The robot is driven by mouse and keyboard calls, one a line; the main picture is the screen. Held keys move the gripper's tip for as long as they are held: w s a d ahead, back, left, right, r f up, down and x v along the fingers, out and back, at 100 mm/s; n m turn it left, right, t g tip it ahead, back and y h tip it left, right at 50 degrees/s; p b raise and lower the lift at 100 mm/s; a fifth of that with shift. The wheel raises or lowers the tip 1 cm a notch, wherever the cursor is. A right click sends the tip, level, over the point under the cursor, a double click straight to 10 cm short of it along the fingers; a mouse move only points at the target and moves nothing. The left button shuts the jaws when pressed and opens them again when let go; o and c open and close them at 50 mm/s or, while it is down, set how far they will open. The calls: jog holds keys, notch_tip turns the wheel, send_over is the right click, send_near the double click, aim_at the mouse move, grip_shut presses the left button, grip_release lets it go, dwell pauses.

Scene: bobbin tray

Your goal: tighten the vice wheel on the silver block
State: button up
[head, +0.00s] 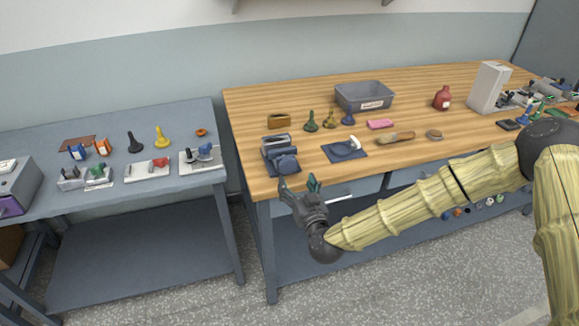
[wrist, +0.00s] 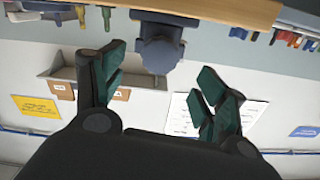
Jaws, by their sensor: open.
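The vice (head: 268,157) is dark grey-blue and stands at the left front corner of the wooden bench. Its round blue-grey wheel (head: 287,164) faces the front edge; the wheel also shows in the wrist view (wrist: 160,50), at top centre. A pale grey piece (head: 277,139) at the top of the vice looks like the silver block, but it is too small to be sure. My gripper (head: 298,186) is open and empty, in front of the bench edge and below the wheel. In the wrist view the wheel lies beyond the gap between the green fingertips, apart from them.
A blue mat (head: 333,153) with a white-and-blue part lies right of the vice. Dark green, olive and blue knobbed pieces (head: 311,122) stand behind. A grey bin (head: 364,96) is farther back. A grey table (head: 120,197) stands left, across a gap.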

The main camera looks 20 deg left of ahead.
aim_at(289, 169)
jog(key=p+x, duration=0.2)
jog(key=x, duration=0.5)
jog(key=shift+w+a, duration=0.1)
jog(key=shift+a, duration=0.05)
jog(key=c, duration=1)
